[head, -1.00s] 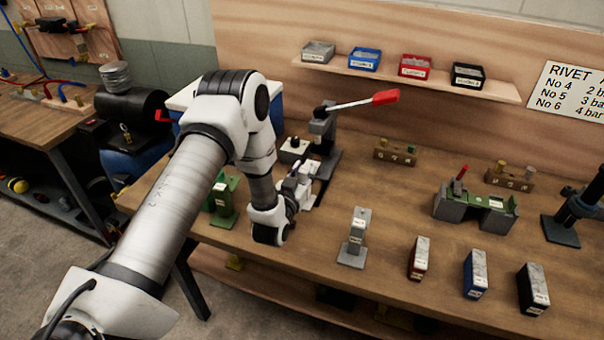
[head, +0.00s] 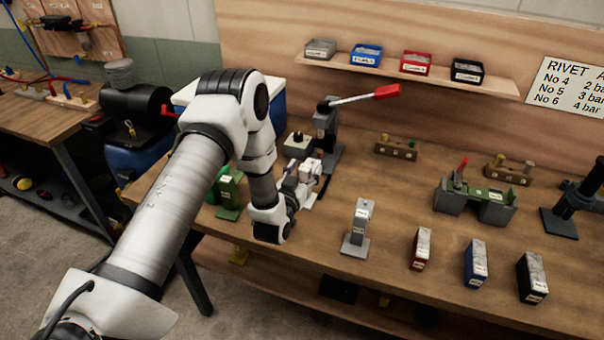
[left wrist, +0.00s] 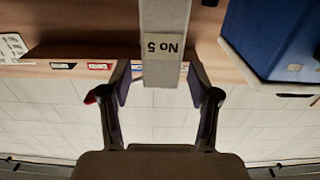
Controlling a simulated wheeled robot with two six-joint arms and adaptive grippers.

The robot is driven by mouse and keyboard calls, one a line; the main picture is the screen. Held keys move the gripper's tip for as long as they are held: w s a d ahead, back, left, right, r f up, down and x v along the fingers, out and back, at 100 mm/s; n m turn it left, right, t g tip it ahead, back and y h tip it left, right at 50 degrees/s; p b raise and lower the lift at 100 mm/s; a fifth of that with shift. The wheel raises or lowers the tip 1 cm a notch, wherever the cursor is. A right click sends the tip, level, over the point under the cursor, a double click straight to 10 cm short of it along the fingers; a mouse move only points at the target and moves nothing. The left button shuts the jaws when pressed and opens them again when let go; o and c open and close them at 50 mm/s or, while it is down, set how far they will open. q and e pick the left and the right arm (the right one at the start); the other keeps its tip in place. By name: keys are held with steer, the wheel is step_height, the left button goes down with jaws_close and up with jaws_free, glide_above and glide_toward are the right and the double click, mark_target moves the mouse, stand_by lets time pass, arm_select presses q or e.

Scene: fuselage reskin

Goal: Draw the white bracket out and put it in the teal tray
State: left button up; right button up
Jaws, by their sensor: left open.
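My left gripper (head: 306,176) is open over the left part of the bench, just in front of the press with the red-tipped lever (head: 327,125). In the left wrist view a pale grey upright piece labelled "No 5" (left wrist: 164,25) reaches between the two spread fingertips (left wrist: 161,78); the label is upside down there. No finger clearly presses on it. I cannot tell whether this piece is the white bracket. In the head view my gripper and forearm hide much of this spot. I cannot make out a teal tray. My right gripper is not in view.
A green stand (head: 229,193) is left of my gripper and a grey stand (head: 357,228) right of it. Red (head: 420,249), blue (head: 475,264) and black (head: 532,278) blocks line the front edge. Small bins sit on the shelf (head: 420,78).

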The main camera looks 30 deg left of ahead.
arm_select(q)
steer(key=v, duration=1.2)
